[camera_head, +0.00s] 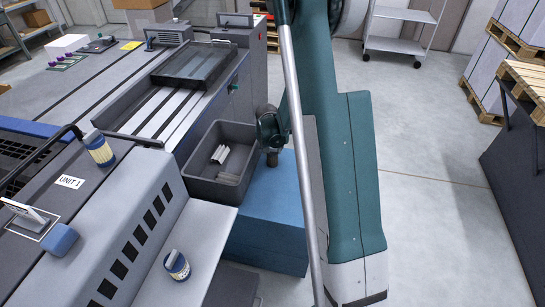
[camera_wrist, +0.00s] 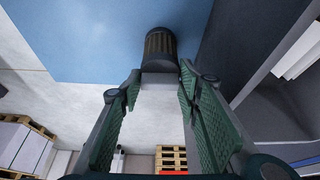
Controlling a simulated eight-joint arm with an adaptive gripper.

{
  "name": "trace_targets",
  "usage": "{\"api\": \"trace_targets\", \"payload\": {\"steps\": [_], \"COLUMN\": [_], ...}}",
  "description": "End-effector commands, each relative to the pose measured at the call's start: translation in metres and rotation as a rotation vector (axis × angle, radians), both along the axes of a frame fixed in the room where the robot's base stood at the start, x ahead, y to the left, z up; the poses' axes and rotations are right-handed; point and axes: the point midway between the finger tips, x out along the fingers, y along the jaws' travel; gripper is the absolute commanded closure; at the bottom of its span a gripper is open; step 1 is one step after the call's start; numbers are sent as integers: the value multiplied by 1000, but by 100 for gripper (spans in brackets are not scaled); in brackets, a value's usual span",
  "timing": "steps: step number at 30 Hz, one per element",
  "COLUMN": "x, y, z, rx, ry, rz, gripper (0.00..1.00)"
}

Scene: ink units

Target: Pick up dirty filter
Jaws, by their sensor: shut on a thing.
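The dirty filter (camera_wrist: 160,45) is a small dark cylinder with brownish pleats and black end caps. In the wrist view it is at the top centre, between the fingertips of my gripper (camera_wrist: 160,82), which is shut on it. In the head view my gripper (camera_head: 270,128) is right of the grey bin, partly hidden by my arm. The filter (camera_head: 272,158) shows as a small dark piece just below it, over the blue cabinet top (camera_head: 268,200). I cannot tell whether the filter touches that top.
The grey bin (camera_head: 205,187) holds several pale rolls (camera_head: 225,160). The floor at right is open, with pallets (camera_head: 520,45) beyond.

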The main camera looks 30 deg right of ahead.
Motion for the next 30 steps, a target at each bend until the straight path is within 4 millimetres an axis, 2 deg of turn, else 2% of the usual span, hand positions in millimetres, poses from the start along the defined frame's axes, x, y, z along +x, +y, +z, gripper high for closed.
{"api": "trace_targets", "payload": {"steps": [5, 11, 24, 30], "x": [0, 0, 0, 0], "y": [0, 0, 0, 0], "z": [1, 13, 72, 93], "rx": [0, 0, 0, 0], "ry": [0, 0, 0, 0], "rz": [0, 0, 0, 0], "gripper": [87, 87, 87, 87]}}
